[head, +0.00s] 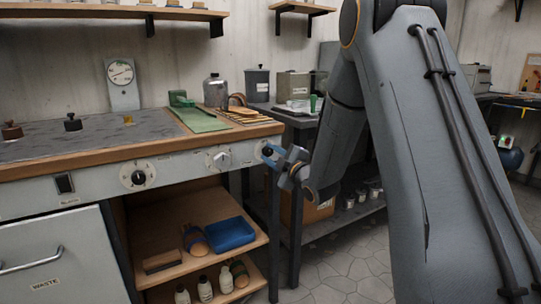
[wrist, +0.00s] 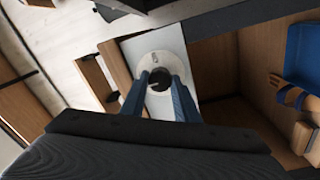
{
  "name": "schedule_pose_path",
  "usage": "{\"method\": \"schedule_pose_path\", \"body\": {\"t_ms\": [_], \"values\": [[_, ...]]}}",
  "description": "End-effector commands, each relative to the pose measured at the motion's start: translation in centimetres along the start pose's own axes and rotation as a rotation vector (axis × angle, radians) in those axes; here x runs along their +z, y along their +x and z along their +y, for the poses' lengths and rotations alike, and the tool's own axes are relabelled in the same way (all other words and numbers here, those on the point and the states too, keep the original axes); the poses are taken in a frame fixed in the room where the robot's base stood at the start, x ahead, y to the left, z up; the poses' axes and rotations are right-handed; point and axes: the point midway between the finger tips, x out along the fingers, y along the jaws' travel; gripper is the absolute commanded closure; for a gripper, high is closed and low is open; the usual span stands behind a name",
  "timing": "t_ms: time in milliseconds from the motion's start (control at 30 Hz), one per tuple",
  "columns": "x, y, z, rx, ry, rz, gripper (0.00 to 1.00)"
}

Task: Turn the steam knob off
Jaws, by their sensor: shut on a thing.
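The bench front panel (head: 185,165) carries a row of knobs, and their labels are too small to read. My gripper (head: 268,154) has blue fingers and is at the right end of this panel. In the wrist view my gripper (wrist: 160,84) is shut on a dark round knob (wrist: 158,76), with one finger on each side. A pale round dial plate (wrist: 152,44) surrounds this knob. In the head view the held knob is mostly hidden by the fingers. I cannot tell which way it points, or read its label as steam.
A black knob on a white dial (head: 138,178) and a light knob (head: 221,159) sit farther left. A dark rocker switch (head: 64,183) is at far left. Below are shelves with a blue tray (head: 230,234) and bottles. A dark side table (head: 300,118) stands right of the bench.

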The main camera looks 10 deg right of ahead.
Motion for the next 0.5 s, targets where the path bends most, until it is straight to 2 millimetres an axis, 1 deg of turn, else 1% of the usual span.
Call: {"method": "schedule_pose_path", "body": {"t_ms": [133, 167, 200, 267, 500], "values": [[0.03, -0.05, -0.12, -0.002, 0.001, -0.001, 0.95], [0.03, -0.05, -0.12, -0.002, 0.001, -0.001, 0.71], [0.03, -0.05, -0.12, -0.002, 0.001, -0.001, 0.64], [0.02, -0.05, -0.11, -0.002, 0.001, -0.001, 0.54], [0.0, -0.02, -0.05, -0.001, 0.001, 0.0, 0.54]]}}
